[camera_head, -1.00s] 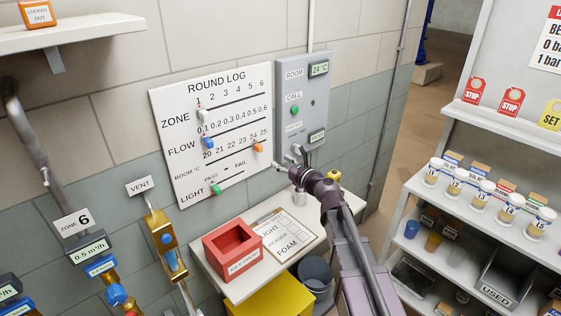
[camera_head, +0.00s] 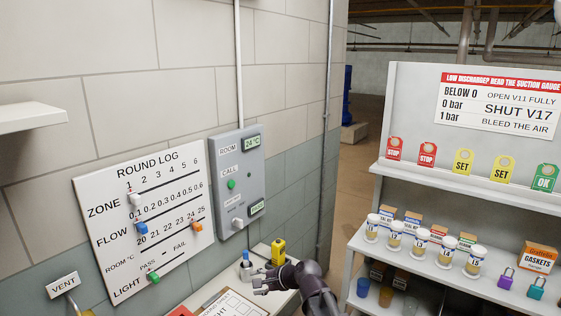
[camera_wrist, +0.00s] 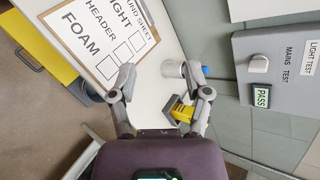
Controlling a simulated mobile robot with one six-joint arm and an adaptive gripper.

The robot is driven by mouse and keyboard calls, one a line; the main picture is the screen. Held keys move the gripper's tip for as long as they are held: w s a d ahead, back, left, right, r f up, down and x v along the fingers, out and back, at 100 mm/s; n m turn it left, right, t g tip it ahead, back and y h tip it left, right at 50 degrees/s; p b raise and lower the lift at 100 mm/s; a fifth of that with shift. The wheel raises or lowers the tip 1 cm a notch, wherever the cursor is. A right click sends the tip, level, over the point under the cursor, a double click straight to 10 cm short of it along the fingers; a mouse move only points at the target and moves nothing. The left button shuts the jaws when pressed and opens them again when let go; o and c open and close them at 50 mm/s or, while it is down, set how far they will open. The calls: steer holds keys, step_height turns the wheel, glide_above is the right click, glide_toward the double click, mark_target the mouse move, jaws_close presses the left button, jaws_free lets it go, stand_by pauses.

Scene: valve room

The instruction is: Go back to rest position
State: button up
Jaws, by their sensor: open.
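My gripper (camera_head: 268,279) is above the small white shelf, below the grey panel (camera_head: 238,185) and clear of it. In the wrist view my gripper (camera_wrist: 158,84) has its fingers spread with nothing held between them. The panel shows at the right of the wrist view, with a white knob (camera_wrist: 259,64) and a display reading PASS (camera_wrist: 262,96). The knob is apart from the fingers.
A clipboard (camera_wrist: 101,37) lies on the white shelf (camera_wrist: 178,29). A yellow device (camera_head: 278,252) and a blue-capped white container (camera_head: 246,267) stand close to my gripper. The round log board (camera_head: 145,215) hangs left. A rack with jars (camera_head: 420,243) stands right; floor (camera_head: 358,180) is open between.

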steer(key=s+d+f+n+g+h, duration=0.1)
steer(key=s+d+f+n+h, duration=0.1)
steer(key=d, duration=0.6)
steer(key=s+d+f+n+g+h, duration=0.2)
steer(key=s+d+f+n+h, duration=0.1)
steer(key=s+d, duration=0.4)
steer(key=s+d+f+n+g+h, duration=0.2)
steer(key=s+d+f+n+h, duration=0.1)
steer(key=d, duration=0.6)
steer(key=s+n+h, duration=0.1)
steer(key=n+h, duration=0.1)
steer(key=n, duration=0.1)
steer(key=shift+s+f, duration=0.25)
